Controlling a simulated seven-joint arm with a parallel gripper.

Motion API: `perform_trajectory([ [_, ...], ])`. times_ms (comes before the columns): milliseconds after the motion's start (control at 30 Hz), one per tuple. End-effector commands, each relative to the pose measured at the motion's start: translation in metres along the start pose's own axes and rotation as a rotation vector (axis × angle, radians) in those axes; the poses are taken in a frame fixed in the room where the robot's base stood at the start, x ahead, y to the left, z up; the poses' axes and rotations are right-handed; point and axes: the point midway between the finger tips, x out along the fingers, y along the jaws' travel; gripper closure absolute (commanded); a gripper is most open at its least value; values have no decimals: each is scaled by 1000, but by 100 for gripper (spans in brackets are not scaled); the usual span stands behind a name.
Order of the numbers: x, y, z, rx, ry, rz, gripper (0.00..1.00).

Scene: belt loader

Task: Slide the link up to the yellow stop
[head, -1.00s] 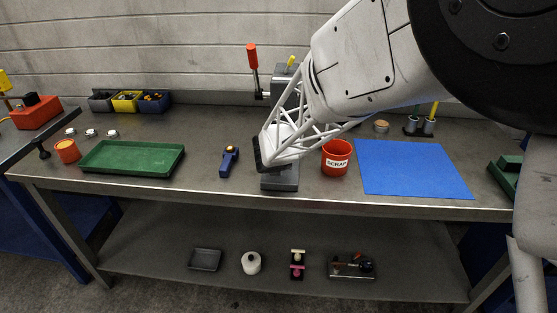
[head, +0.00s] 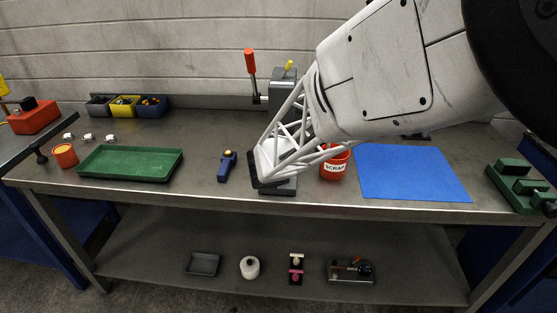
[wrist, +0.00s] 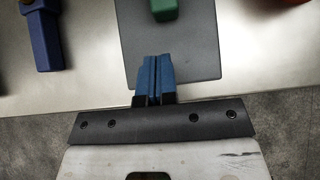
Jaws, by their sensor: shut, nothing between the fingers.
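My gripper (wrist: 155,75) shows in the wrist view with its two blue fingers pressed together and nothing between them. The fingertips are over the front part of the grey base plate (wrist: 190,62) of the press. A green block (wrist: 164,8) is on that plate, ahead of the fingertips and apart from them, cut off by the top edge. In the head view my arm covers most of the press (head: 284,95), and my fingers cannot be made out. A yellow piece (head: 289,65) shows at the top of the press. I cannot pick out the link or confirm the yellow stop.
A blue-handled tool (head: 227,166) lies left of the press, and a red SCRAP can (head: 334,167) stands right of it. A blue mat (head: 410,173) lies further right. A green tray (head: 130,163) is at the left. The bench front edge is close to my gripper.

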Motion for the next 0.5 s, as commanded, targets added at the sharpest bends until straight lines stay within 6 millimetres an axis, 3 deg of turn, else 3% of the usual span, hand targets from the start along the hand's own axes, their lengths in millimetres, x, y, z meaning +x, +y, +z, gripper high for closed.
perform_trajectory([
  [500,-73,1,2,0,-3,2,100],
])
